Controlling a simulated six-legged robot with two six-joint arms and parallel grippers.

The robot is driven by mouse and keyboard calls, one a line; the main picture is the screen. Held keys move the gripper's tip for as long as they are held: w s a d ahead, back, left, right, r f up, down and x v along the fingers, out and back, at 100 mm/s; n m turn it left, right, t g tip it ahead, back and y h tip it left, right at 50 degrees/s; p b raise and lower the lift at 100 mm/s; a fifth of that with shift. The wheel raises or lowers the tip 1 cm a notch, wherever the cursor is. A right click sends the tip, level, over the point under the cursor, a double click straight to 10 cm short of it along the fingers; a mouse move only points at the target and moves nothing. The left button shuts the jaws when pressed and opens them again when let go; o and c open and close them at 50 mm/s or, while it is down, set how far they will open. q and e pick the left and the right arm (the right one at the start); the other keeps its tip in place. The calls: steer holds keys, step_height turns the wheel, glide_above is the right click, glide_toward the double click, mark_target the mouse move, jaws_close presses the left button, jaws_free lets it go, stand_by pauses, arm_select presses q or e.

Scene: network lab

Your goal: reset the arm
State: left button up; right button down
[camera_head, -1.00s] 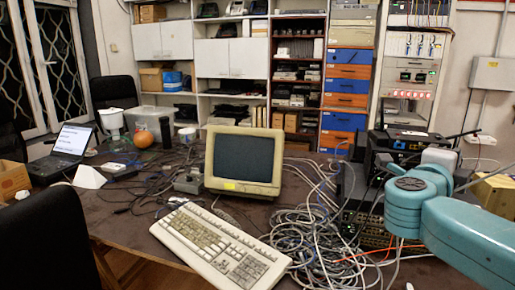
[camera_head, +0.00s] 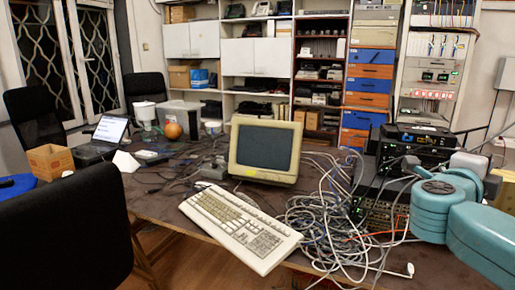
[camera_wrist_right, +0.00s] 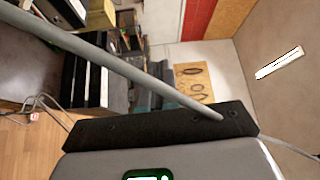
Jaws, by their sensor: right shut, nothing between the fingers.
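My right arm (camera_head: 468,215), teal with rounded joints, reaches in from the right in the head view, over the right end of the table. Its gripper cannot be made out there. In the wrist view my right gripper (camera_wrist_right: 163,128) shows as a dark bar in front of a grey body at the bottom. It is shut with nothing held. A grey cable crosses the picture in front of it. My left arm and gripper are in neither view.
A beige monitor (camera_head: 264,150) and keyboard (camera_head: 239,224) stand on the brown table (camera_head: 160,207). Tangled cables (camera_head: 325,225) and stacked network boxes (camera_head: 412,146) lie close to my right arm. A black chair (camera_head: 70,235) stands at front left.

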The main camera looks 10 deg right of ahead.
steer(key=w+a+f+n+t+y, duration=0.25)
steer(key=w+a+f+n, duration=0.3)
steer(key=f, duration=0.45)
steer(key=w+a+f+n+t+y, duration=0.2)
steer(key=w+a+f+n+y, duration=0.3)
steer(key=f, duration=0.4)
steer(key=s+a+f+n+g+y, duration=0.1)
steer(key=s+a+f+n+y, duration=0.3)
steer(key=f, duration=0.9)
steer(key=w+a+f+n+g+y, duration=0.1)
steer(key=a+f+n+g+y, duration=0.15)
steer(key=a+f+n, duration=0.7)
steer(key=s+a+f+n+g+y, duration=0.25)
steer(key=s+a+f+g, duration=0.25)
steer(key=s+f, duration=0.75)
steer(key=s+a+f+n+g+y, duration=0.1)
steer(key=s+a+f+g+y, duration=0.35)
steer(key=s+f, duration=0.75)
steer(key=s+r+p, duration=0.4)
steer(key=r+p, duration=0.8)
steer(key=r, duration=0.3)
steer(key=shift+a+h, duration=0.3)
steer(key=shift+a, duration=0.05)
